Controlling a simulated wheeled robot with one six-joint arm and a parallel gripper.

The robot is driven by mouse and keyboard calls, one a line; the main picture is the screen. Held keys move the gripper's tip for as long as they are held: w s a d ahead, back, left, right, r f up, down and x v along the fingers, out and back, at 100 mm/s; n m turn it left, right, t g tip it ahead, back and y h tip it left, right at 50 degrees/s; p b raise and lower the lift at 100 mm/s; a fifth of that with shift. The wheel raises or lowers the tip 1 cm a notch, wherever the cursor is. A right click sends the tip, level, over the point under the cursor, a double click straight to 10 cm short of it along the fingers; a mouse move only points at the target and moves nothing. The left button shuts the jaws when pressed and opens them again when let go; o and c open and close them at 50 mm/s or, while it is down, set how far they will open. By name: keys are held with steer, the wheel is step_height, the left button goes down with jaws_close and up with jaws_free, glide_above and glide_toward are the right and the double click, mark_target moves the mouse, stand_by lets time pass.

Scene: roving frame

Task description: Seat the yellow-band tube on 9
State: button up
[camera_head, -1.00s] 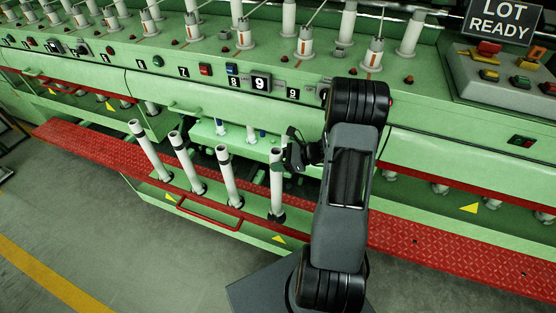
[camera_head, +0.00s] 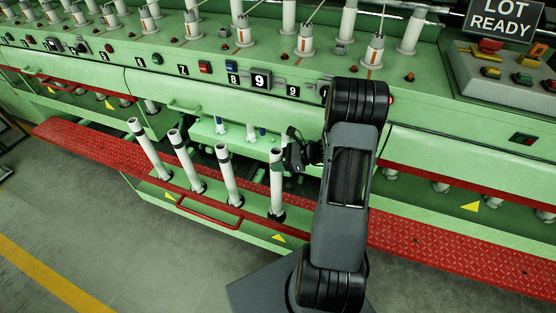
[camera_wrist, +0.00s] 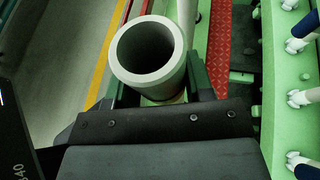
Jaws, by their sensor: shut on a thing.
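My gripper (camera_head: 281,160) is shut on the upper part of a white tube (camera_head: 277,185), the rightmost of several standing in a row on the front shelf. The tube stands near upright, its foot in a dark holder. In the wrist view the tube's open mouth (camera_wrist: 147,48) faces the camera between the fingers. I cannot make out a yellow band on it. A large 9 plate (camera_head: 261,82) is on the green machine front, and a smaller 9 plate (camera_head: 293,92) is to its right.
Other white tubes (camera_head: 228,175) stand to the left. A red tread step (camera_head: 95,150) and a red handle (camera_head: 209,214) run along the front. Blue-banded tubes (camera_wrist: 296,45) show at the right of the wrist view. The floor (camera_head: 70,220) at left is clear.

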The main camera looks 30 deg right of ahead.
steer(key=shift+f+b, duration=0.7)
steer(key=shift+f, duration=0.45)
steer(key=shift+f+b, duration=0.5)
steer(key=shift+f, duration=0.35)
stand_by(0.9)
steer(key=shift+f+b, duration=0.75)
steer(key=shift+f, duration=0.15)
steer(key=o, duration=1.4)
steer(key=shift+o, duration=0.4)
